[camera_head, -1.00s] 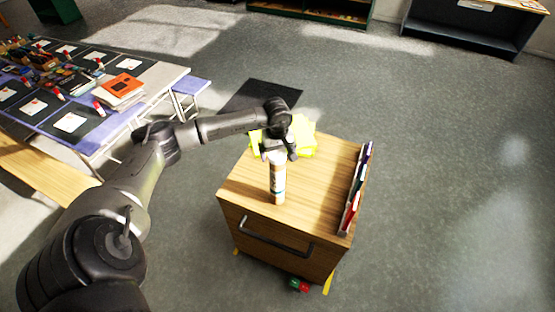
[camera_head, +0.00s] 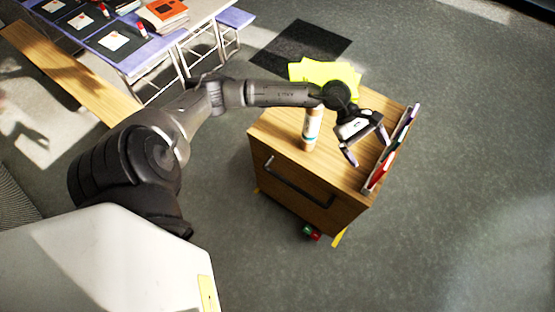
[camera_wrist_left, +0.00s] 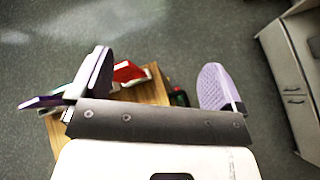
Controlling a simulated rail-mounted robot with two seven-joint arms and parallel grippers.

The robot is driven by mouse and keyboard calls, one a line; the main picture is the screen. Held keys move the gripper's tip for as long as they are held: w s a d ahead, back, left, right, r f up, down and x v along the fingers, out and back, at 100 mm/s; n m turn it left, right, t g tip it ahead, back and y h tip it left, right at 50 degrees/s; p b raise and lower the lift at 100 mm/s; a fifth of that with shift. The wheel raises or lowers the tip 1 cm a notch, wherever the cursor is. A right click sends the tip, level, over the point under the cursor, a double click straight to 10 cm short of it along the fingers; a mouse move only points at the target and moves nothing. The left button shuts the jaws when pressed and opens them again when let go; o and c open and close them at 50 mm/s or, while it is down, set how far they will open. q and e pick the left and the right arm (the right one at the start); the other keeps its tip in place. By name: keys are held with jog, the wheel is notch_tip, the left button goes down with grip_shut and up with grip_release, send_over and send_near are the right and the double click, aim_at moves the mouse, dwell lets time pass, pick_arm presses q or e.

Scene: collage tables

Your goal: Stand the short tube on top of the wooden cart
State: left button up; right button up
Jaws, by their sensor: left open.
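The short tube (camera_head: 311,128), white with a tan lower part and a blue band, stands upright on top of the wooden cart (camera_head: 272,126). In the left wrist view, the two purple-padded fingers of the left gripper (camera_wrist_left: 158,82) are spread wide, with part of the wooden cart (camera_wrist_left: 155,92) below. The tube does not show there. My right gripper is in no view.
A rack of books (camera_head: 392,150) stands along the cart's right edge, close to the gripper. Yellow paper (camera_head: 322,72) lies at the cart's back. A purple-topped table (camera_head: 140,52) stands at upper left. The floor to the right is clear.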

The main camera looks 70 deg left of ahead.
pick_arm(q)
jog(key=s+d+r+n+t+h, duration=0.1)
jog(key=d+r+n+t, duration=0.1)
jog(key=d+n+t, duration=0.5)
jog(key=d+r+n+t+h, duration=0.1)
jog(key=r+n+t, duration=0.3)
jog(key=n, duration=0.7)
jog(key=s+a+f+n+y, duration=0.25)
jog(key=f+n+y, duration=0.35)
jog(key=n, duration=0.5)
jog(key=s+a+f+n+y, duration=0.2)
jog(key=s+f+n+y, duration=0.2)
jog(key=n+y, duration=0.55)
jog(key=s+d+f+n+g+h, duration=0.1)
jog(key=s+f+n+g, duration=0.4)
jog(key=s, duration=0.5)
jog(key=s+d+f+n+g+h, duration=0.2)
jog(key=s+d+f+n+g, duration=0.1)
jog(key=s+f+n+g, duration=0.2)
jog(key=s+n+g, duration=0.2)
jog(key=s, duration=0.2)
jog(key=shift+s+f+n, duration=0.2)
jog(key=shift+s+n, duration=0.15)
jog(key=shift+s, duration=0.05)
jog(key=shift+r+h, duration=0.1)
jog(key=shift+h, duration=0.15)
notch_tip(320, 180, up, 12)
jog(key=p, duration=1.2)
